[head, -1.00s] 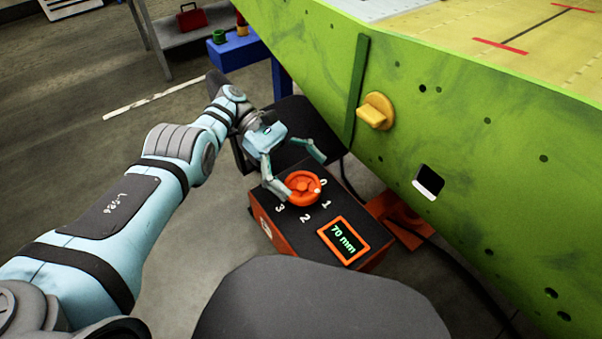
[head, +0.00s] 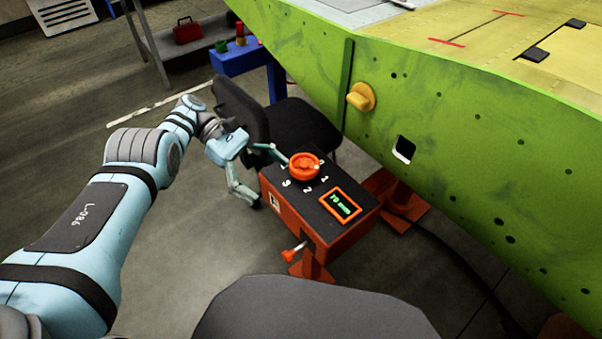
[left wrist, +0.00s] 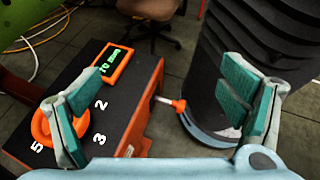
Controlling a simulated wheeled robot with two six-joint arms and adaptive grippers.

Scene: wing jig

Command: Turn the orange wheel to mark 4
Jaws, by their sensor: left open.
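The orange wheel (head: 305,167) lies on the dark top of an orange control box (head: 345,235), with a white spot at its right rim. Marks 1, 2 and 3 show beside it. The display (head: 341,204) reads 70 mm. My left gripper (head: 262,172) is open and empty, left of the wheel; one fingertip is near its left edge, and I cannot tell if it touches. In the left wrist view the wheel (left wrist: 41,127) is partly hidden behind one finger of the gripper (left wrist: 155,93), with marks 5, 2 and 3 visible. Mark 4 is not legible. My right gripper is out of view.
A black chair (head: 295,125) stands behind the box. The green wing panel (head: 480,150) with a yellow knob (head: 361,97) runs along the right. A small orange-handled lever (head: 292,253) sticks out of the box's front.

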